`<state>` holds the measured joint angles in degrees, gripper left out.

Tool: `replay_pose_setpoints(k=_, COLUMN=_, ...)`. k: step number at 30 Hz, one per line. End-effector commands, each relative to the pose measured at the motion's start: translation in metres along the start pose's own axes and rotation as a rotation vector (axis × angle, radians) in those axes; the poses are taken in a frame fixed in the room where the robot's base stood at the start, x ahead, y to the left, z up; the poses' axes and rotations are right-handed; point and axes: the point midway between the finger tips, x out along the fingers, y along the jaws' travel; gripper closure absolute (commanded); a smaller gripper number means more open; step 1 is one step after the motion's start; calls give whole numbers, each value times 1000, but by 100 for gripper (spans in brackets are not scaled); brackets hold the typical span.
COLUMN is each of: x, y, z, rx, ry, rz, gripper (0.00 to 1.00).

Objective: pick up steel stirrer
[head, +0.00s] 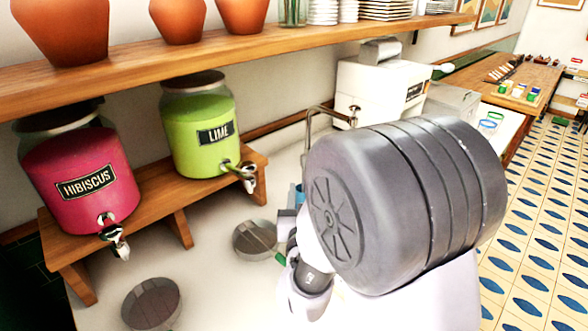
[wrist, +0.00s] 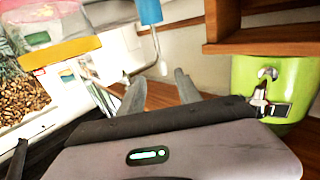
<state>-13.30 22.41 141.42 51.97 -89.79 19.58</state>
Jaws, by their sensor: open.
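I cannot make out the steel stirrer for certain. In the wrist view, a thin pale rod with a blue end (wrist: 150,12) shows beyond the fingertips, and it may be the stirrer. A small blue patch (head: 298,195) also shows beside my arm in the head view. My gripper (wrist: 158,88) is open, its two grey fingers apart with nothing seen between them. The rod looks apart from the fingers. In the head view my grey arm hides most of the gripper and the counter behind it.
The lime dispenser (head: 200,130) and hibiscus dispenser (head: 80,180) stand on a wooden stand at left. Round steel drip trays (head: 255,240) (head: 152,303) sit on the counter. A steel faucet (head: 330,112) and white machine (head: 375,85) stand behind my arm. A wooden shelf (head: 250,43) runs above.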

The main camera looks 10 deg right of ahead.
Motion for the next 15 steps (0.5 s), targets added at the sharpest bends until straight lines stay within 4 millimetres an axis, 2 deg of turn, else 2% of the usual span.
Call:
replay_pose_setpoints(k=1, x=15, y=1, z=-1, rx=1, ry=1, rz=4, gripper=59)
replay_pose_setpoints(k=6, x=63, y=1, z=-1, rx=1, ry=0, rz=2, gripper=59)
replay_pose_setpoints(k=9, x=82, y=0, z=-1, rx=0, ry=1, rz=1, gripper=59)
replay_pose_setpoints(k=15, x=105, y=-1, z=-5, rx=1, ry=2, rz=0, gripper=59)
